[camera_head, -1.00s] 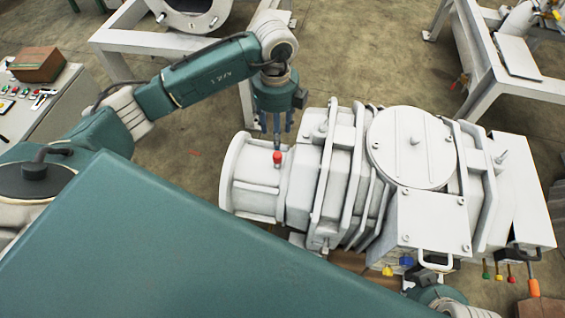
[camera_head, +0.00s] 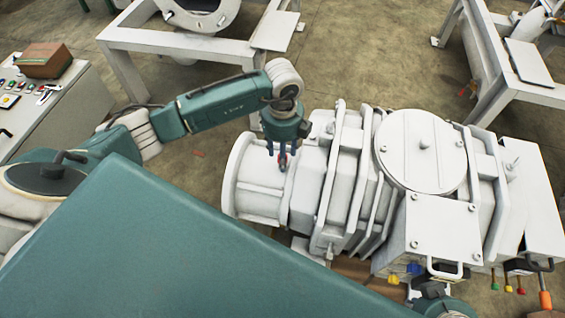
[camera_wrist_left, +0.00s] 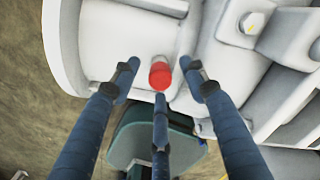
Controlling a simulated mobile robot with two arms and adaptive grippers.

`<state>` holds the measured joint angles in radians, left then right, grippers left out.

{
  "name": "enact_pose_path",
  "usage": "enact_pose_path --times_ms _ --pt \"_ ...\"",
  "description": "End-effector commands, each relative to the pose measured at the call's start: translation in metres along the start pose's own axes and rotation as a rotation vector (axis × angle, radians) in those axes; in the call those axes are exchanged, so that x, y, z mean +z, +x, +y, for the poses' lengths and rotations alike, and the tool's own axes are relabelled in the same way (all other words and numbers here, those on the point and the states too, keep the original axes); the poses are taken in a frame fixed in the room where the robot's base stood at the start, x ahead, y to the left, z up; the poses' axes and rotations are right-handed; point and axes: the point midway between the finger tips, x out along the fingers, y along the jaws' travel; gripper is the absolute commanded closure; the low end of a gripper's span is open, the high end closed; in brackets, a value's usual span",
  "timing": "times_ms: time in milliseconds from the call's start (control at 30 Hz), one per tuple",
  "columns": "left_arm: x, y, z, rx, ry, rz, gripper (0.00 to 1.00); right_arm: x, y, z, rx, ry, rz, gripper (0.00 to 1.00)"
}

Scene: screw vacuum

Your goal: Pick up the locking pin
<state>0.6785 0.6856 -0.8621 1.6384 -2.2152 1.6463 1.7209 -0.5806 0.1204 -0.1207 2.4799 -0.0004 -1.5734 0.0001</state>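The locking pin shows as a small red-capped pin (camera_wrist_left: 160,75) on the white vacuum housing in the left wrist view. In the head view its red tip (camera_head: 282,160) is mostly covered by my left gripper (camera_head: 282,155). The left gripper comes down from above, its three dark blue fingers spread around the pin. In the left wrist view the left gripper (camera_wrist_left: 160,92) is open, with the red cap between its fingertips and a gap at each side. My right gripper (camera_head: 432,291) is partly visible at the bottom right; its fingers are not clear.
The large white vacuum machine (camera_head: 345,190) fills the centre and right, with a round lid (camera_head: 420,150). Coloured handles (camera_head: 520,285) hang at its right end. A control desk (camera_head: 60,110) stands left. White frames (camera_head: 140,40) stand behind. Floor shows between them.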

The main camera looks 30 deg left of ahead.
Motion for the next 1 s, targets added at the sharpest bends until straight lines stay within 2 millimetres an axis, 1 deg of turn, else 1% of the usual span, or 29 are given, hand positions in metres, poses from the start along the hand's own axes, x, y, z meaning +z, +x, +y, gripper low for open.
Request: enact_pose_path --times_ms 33,200,500,667,767,867,1000 --pt "0.000 0.000 0.000 0.000 0.000 0.000 0.67 0.000 0.000 0.000 0.000 0.000 0.000 1.00" --pt "0.000 0.000 0.000 0.000 0.000 0.000 1.00 0.000 0.000 0.000 0.000 0.000 0.001 1.00" --pt "0.000 -0.001 0.000 -0.001 -0.001 0.000 1.00 -0.001 0.000 0.000 0.000 0.000 0.001 1.00" --pt "0.001 -0.010 -0.001 -0.003 -0.001 -0.001 1.00 -0.001 -0.003 0.000 0.000 0.000 0.001 1.00" --pt "0.001 -0.022 -0.001 -0.004 -0.001 -0.002 1.00 -0.002 -0.006 0.000 0.000 0.000 -0.002 1.00" --pt "0.001 -0.038 -0.001 -0.005 -0.001 -0.002 1.00 -0.002 -0.010 0.000 0.000 0.000 -0.007 1.00" --pt "0.001 -0.066 -0.001 -0.004 0.001 -0.002 1.00 -0.004 -0.016 0.001 0.000 0.000 -0.007 1.00"
